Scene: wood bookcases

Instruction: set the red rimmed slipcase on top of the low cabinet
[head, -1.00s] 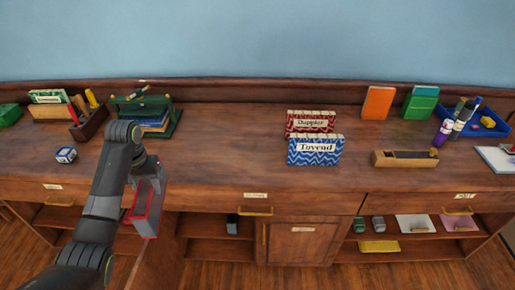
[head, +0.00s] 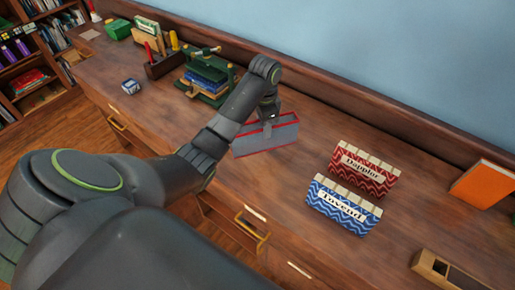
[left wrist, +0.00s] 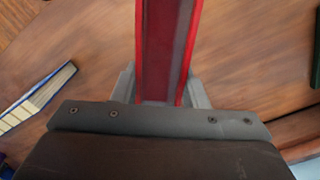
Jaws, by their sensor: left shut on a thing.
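The red rimmed slipcase (head: 262,142) is grey with red edges and hangs lengthwise below my left gripper (head: 268,124). My left gripper is shut on it. In the left wrist view the slipcase (left wrist: 165,45) stands out between the two fingers (left wrist: 160,92), its open side lined by red rims. The low cabinet (head: 285,190) is long dark wood with drawers, and the slipcase is over its top. I cannot tell if its lower edge touches the wood. My right gripper is not in view.
A green press (head: 212,92) with blue books stands behind and left of the slipcase. A small dice-like block (head: 131,87) lies at the left. Bare wood surrounds the slipcase.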

